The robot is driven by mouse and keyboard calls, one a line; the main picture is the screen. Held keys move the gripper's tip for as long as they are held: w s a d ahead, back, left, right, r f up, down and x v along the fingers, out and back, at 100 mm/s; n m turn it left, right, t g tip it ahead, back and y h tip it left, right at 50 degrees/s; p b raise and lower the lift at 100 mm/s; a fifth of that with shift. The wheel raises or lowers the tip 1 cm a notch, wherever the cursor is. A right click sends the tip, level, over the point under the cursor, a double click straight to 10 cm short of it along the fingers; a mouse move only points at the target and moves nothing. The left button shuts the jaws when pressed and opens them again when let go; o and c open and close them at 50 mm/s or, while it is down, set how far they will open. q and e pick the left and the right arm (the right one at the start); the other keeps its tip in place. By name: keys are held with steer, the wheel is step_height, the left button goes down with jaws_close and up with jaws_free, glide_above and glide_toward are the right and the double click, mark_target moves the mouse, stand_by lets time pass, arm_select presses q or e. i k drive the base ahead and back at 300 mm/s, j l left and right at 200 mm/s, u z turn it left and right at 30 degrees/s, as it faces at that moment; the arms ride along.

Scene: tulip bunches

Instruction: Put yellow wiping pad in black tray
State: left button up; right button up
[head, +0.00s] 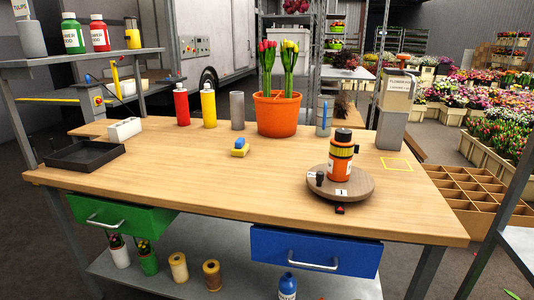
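A small yellow wiping pad (239,152) lies near the middle of the wooden table, with a small blue piece (241,142) on top of it. The shallow black tray (62,163) sits at the table's left end and looks empty. The pad is well to the right of the tray, with bare wood between them. Neither of my grippers shows in the head view.
A white block (124,129) with holes stands behind the tray. Red (181,104) and yellow (208,105) bottles, a grey cylinder (237,110) and an orange tulip pot (277,115) line the back. A round turntable (355,187) bears an orange-black bottle. The front middle is clear.

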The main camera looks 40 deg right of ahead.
mark_target(87, 158)
steer(key=i+j+z, duration=0.15)
steer(key=i+z, duration=0.15)
steer(key=z, duration=0.2)
steer(key=i+j+z, duration=0.25)
steer(key=z, duration=0.2)
steer(key=i, duration=0.05)
